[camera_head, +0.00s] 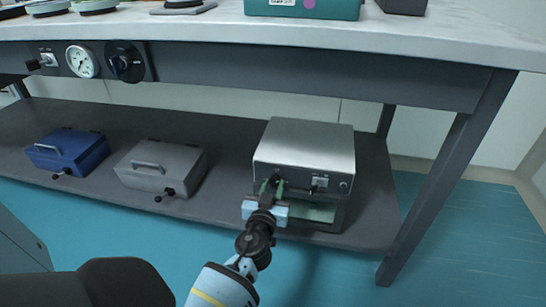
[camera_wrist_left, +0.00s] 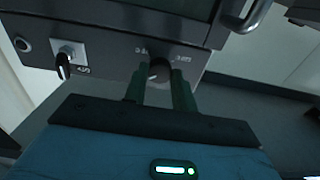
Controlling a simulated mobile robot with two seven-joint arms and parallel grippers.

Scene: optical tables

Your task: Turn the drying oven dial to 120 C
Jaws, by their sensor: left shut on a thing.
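The drying oven (camera_head: 305,150) is a silver-topped box with a dark front control panel on the lower shelf. Its dial (camera_wrist_left: 158,70) is a small round knob on the panel, mostly covered by my gripper fingers, with small numerals on both sides. The numerals and the dial's setting are too small and blurred to read. My left gripper (camera_head: 271,187) reaches the panel's left part in the head view. In the wrist view its two green fingers (camera_wrist_left: 160,92) are closed around the dial. My right gripper is not in view.
The panel also has a toggle switch (camera_wrist_left: 66,58) and a round button (camera_wrist_left: 22,45). A grey box (camera_head: 160,165) and a blue box (camera_head: 68,150) stand left on the shelf (camera_head: 225,195). The tabletop (camera_head: 330,40) overhangs the oven, and a table leg (camera_head: 440,190) stands to its right.

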